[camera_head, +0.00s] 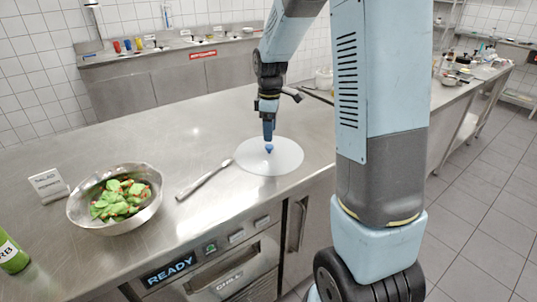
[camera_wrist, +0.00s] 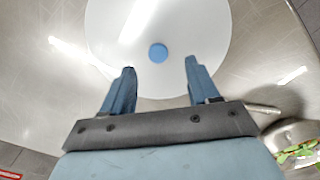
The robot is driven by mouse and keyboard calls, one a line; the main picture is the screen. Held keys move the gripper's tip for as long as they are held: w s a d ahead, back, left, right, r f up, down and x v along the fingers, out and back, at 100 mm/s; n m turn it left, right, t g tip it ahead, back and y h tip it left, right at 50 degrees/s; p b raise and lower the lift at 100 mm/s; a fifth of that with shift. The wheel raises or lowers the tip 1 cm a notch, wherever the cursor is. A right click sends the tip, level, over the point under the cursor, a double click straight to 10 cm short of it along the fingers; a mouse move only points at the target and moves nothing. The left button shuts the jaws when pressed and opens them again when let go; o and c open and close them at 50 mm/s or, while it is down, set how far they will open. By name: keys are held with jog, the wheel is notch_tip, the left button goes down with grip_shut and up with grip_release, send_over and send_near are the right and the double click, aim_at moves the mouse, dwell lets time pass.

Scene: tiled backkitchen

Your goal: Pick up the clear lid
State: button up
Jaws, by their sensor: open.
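The clear lid (camera_head: 285,160) is a pale, see-through disc with a small blue knob in its middle, lying flat on the steel counter. My gripper (camera_head: 268,139) points down over the lid, right at the knob in the head view. In the wrist view the lid (camera_wrist: 205,27) fills the top middle, and its blue knob (camera_wrist: 158,53) shows beyond and between the tips of my gripper (camera_wrist: 158,70). The two blue fingers are apart and hold nothing. I cannot tell how much height is left between the fingertips and the knob.
A steel bowl (camera_head: 148,221) of green leaves stands at the left on the counter (camera_head: 135,142). A long metal utensil (camera_head: 203,180) lies just left of the lid. A small sign (camera_head: 48,185) and a green bottle (camera_head: 13,255) are at far left. The counter behind the lid is mostly clear.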

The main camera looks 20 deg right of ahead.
aim_at(269, 145)
jog(key=shift+w+f, duration=0.2)
jog(key=shift+f, duration=2.85)
grip_shut()
